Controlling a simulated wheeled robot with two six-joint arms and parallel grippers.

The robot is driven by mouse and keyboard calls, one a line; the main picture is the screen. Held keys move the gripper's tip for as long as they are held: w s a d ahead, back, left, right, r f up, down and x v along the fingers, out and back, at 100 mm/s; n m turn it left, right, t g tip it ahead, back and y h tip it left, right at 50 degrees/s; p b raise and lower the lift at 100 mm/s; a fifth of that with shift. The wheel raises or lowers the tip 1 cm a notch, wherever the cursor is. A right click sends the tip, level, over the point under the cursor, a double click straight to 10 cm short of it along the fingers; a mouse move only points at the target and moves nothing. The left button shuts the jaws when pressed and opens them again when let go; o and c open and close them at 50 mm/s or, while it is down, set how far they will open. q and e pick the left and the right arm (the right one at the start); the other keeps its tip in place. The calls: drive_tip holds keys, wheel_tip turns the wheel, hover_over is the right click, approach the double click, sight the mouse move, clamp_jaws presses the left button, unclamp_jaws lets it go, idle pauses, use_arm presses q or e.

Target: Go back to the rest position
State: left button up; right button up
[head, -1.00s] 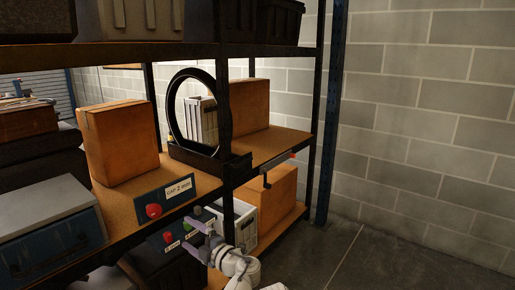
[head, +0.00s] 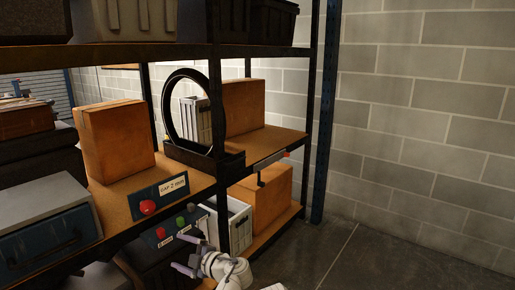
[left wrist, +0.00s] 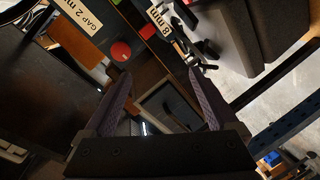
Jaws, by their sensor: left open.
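My left gripper (head: 186,254) is at the bottom of the head view, in front of the shelf rack's lower part. Its purple-grey fingers are apart, with nothing between them. In the left wrist view the two fingers (left wrist: 160,76) frame a gap, with dark shelf parts behind it. A control box with a red button (head: 148,207) and a "GAP 2 mm" label (head: 173,186) sits on the shelf edge above the gripper. A lower panel with red and green buttons (head: 180,222) is just above the fingers. My right gripper is not in view.
A black wheel ring (head: 167,118) stands upright in a dark holder (head: 203,160) on the middle shelf. Cardboard boxes (head: 117,140) and a white crate (head: 240,226) are on the shelves. The floor (head: 375,250) at right is clear.

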use_arm(q)
drive_tip(key=s+f+m+g+h, duration=0.6)
drive_tip(key=s+f+m+h, duration=0.3)
drive_tip(key=f+m, duration=0.6)
drive_tip(key=s+d+f+m+g+h, duration=0.1)
drive_tip(key=s+d+m, duration=0.45)
drive_tip(key=d, duration=0.25)
drive_tip(key=s+d+f+m+g+h, duration=0.1)
drive_tip(key=s+d+m+g+h, duration=0.1)
drive_tip(key=s+d+m, duration=0.5)
wheel_tip(320, 180, up, 28)
drive_tip(key=w+d+n+p, duration=0.1)
drive_tip(key=p, duration=2.7)
drive_tip(key=shift+w+d, duration=0.25)
drive_tip(key=shift+d, duration=0.05)
